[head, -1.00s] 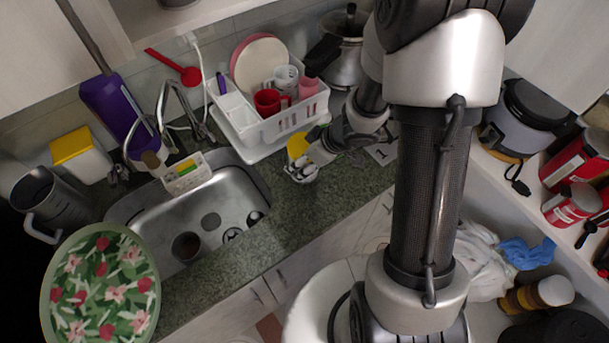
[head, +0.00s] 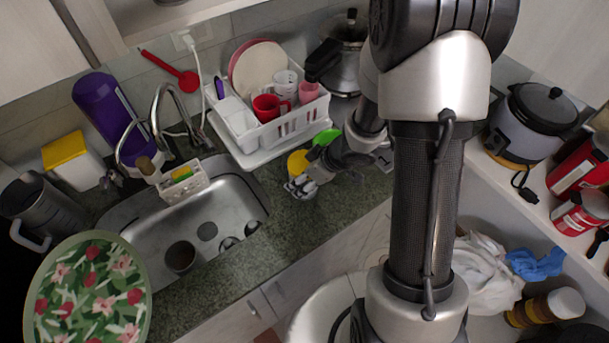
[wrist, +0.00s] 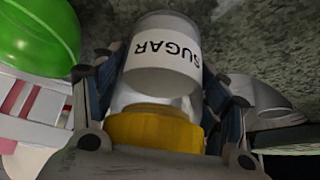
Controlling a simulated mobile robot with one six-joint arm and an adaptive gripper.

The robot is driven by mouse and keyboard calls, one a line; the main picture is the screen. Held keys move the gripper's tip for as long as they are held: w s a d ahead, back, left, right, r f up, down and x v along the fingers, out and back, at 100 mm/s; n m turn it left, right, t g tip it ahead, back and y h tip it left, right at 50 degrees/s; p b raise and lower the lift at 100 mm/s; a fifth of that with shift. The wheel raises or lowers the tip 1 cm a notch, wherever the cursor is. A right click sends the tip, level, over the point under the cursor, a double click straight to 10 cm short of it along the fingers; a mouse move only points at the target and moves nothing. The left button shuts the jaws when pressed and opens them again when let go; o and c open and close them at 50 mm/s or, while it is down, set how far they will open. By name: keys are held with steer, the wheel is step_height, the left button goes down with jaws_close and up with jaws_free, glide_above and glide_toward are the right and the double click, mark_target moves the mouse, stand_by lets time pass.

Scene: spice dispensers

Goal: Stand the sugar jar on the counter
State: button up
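The sugar jar (wrist: 160,65) is a clear jar with a yellow lid and a white label reading SUGAR, upside down in the wrist view. Its yellow lid (head: 298,162) shows in the head view above the counter between the sink and the dish rack. The counter (head: 272,238) is dark green speckled stone. How far the jar's base is from it is hard to tell.
A green-lidded dispenser (head: 326,137) is close behind the jar. The white dish rack (head: 290,128) stands behind it, and the sink (head: 226,207) lies to the left. The counter's front strip is clear.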

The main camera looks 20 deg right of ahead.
steer(key=o, duration=0.4)
